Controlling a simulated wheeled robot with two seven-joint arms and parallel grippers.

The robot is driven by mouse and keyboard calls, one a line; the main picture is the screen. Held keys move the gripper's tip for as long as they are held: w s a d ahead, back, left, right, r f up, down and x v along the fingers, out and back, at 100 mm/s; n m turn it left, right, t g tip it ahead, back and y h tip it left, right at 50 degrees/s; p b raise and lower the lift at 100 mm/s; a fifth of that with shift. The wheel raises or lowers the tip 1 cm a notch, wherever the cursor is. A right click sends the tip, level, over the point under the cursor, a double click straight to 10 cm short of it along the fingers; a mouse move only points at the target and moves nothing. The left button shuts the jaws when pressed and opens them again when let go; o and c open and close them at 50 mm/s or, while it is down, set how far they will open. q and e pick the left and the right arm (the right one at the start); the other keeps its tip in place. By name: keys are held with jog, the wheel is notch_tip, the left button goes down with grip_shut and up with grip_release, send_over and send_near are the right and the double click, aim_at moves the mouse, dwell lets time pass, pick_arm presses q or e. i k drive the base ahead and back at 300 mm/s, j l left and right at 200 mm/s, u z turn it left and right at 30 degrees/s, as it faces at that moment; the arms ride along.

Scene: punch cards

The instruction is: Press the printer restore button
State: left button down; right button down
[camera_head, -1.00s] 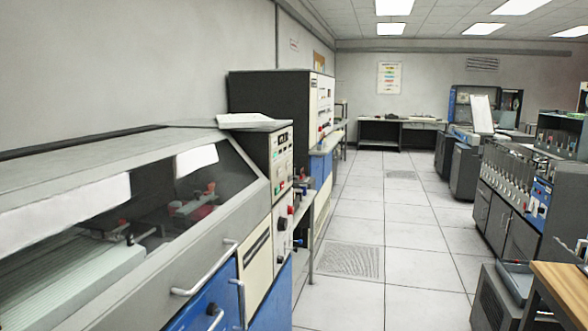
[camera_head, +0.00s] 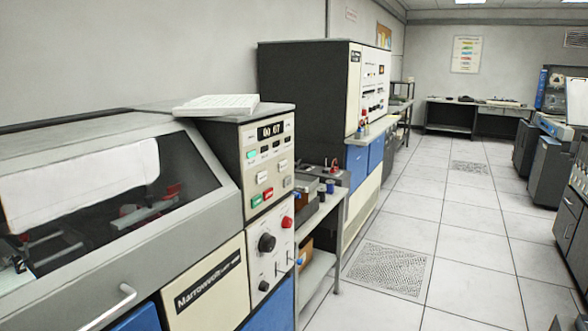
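The printer (camera_head: 70,180) stands at the left, a long grey cabinet with a sloped glass window. Its control panel (camera_head: 282,160) is on the right end and faces the aisle. The panel has a small dark display reading about 00 07, a lit cyan button, several small buttons, a green button (camera_head: 257,200) and a red button (camera_head: 268,193) side by side. A round red knob or button (camera_head: 287,222) and a black knob (camera_head: 267,242) sit on the white plate below. The labels are too small to read, so I cannot tell which button is restore. Neither gripper is in view.
A metal side table (camera_head: 318,225) with small items stands just past the panel. A tall machine (camera_head: 320,90) with blue lower doors stands behind it. The tiled aisle (camera_head: 440,240) to the right is open, with grey cabinets (camera_head: 553,170) along its right side.

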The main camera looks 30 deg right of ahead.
aim_at(262, 176)
jog(key=i+l, duration=0.1)
jog(key=l, duration=0.35)
jog(key=i+l, duration=0.1)
jog(key=l, duration=0.4)
jog(key=i+l, duration=0.1)
jog(key=l, duration=0.35)
jog(key=i+l, duration=0.1)
jog(key=l, duration=0.4)
jog(key=i+l, duration=0.1)
jog(key=l, duration=0.35)
jog(key=i+l, duration=0.1)
jog(key=l, duration=0.4)
